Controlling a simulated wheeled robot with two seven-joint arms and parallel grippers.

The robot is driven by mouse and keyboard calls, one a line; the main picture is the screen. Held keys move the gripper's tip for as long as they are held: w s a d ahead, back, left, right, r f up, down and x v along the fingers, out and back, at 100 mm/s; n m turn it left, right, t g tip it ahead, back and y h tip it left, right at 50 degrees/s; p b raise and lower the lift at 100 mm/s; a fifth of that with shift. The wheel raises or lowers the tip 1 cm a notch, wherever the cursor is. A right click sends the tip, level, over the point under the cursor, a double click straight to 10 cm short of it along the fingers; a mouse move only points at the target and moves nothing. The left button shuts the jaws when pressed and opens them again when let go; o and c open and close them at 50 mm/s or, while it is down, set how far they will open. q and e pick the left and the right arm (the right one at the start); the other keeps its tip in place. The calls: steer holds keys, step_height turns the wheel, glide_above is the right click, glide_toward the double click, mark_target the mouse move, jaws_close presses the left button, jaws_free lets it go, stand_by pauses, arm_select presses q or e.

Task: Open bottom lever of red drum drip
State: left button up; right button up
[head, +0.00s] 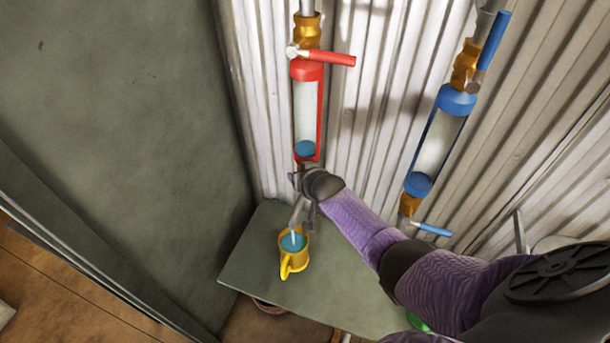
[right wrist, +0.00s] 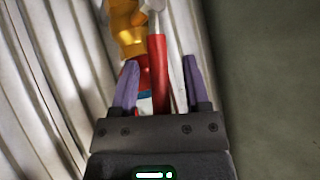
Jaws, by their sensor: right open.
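The red drum (head: 320,110) hangs upright on the corrugated wall, clear-sided with blue liquid low inside. Its top red lever (head: 333,57) points right from a brass valve (head: 307,30). My right gripper (head: 299,182) is just below the drum and hides the bottom lever in the head view. In the right wrist view a red lever (right wrist: 158,75) lies between the two open purple fingers, beside a brass valve (right wrist: 128,42); I cannot tell if they touch it. A yellow cup (head: 293,262) with blue liquid stands under the spout. My left gripper is out of view.
A grey-green table (head: 260,240) is under the drum, mostly bare around the cup. To the right hangs a blue drum (head: 438,140) with blue levers above and below it. A plain grey-green wall (head: 110,120) closes off the left side.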

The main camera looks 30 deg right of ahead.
steer(key=p+v, duration=0.5)
steer(key=v, duration=0.4)
steer(key=shift+s+r+p, duration=0.15)
steer(key=shift+p, duration=0.25)
steer(key=s+a+f+n+g+b, duration=0.1)
steer(key=s+f+g+b, duration=0.1)
steer(key=s+f, duration=0.35)
steer(key=s+a+f+n+g+b, duration=0.1)
steer(key=s+f+b, duration=0.15)
steer(key=f, duration=0.65)
steer(key=s+a+f+n+g+b, duration=0.1)
steer(key=s+f+g, duration=0.1)
steer(key=s+f, duration=0.4)
steer(key=s+a+f+n+g+b, duration=0.1)
steer(key=s+f, duration=0.5)
steer(key=s, duration=0.9)
steer(key=s+a+f+n+g+y+b, duration=0.1)
steer(key=s+a+f+n+g+b, duration=0.1)
steer(key=s+f, duration=0.4)
steer(key=s+g+b, duration=0.1)
steer(key=s, duration=0.3)
steer(key=shift+s+n+g, duration=0.15)
steer(key=shift+n+g, duration=0.15)
steer(key=shift+g, duration=0.1)
